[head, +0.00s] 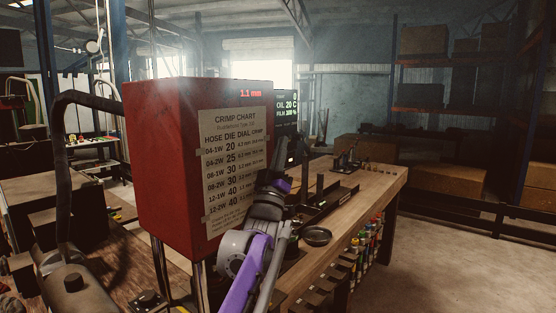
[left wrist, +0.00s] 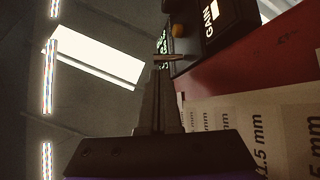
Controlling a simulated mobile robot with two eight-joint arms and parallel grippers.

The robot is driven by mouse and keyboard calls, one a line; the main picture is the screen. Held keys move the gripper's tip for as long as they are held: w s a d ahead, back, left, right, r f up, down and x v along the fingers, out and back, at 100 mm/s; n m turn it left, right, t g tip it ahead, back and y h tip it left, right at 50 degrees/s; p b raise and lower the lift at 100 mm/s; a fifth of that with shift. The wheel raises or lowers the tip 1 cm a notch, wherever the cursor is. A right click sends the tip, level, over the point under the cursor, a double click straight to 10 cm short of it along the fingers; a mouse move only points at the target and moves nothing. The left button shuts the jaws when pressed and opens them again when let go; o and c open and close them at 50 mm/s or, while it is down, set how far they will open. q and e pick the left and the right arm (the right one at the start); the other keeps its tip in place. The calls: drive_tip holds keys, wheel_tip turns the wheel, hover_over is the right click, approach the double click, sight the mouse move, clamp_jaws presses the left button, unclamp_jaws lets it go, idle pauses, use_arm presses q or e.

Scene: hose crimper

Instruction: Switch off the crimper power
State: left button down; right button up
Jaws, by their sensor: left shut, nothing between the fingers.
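The red crimper (head: 170,160) stands left of centre in the head view, with a crimp chart (head: 233,165) on its front and a lit "1.1 mm" readout (head: 250,94) above it. My left gripper (head: 282,150) is raised beside the crimper's right edge. Its fingers are shut and empty; they also show in the left wrist view (left wrist: 157,70). My right gripper is not seen.
A dark screen (head: 287,108) with green "OIL 20 C" text is lit behind the crimper. The floor at right is open.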

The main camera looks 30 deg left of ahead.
use_arm(q)
drive_tip(key=x, duration=0.2)
drive_tip(key=shift+w+r, duration=0.3)
drive_tip(key=shift+s+f+p, duration=0.1)
drive_tip(key=shift+f+p, duration=0.15)
drive_tip(key=shift+p, duration=0.75)
drive_tip(key=v, duration=1.1)
drive_tip(key=shift+w+f, duration=0.2)
drive_tip(key=shift+f, duration=0.35)
idle(0.6)
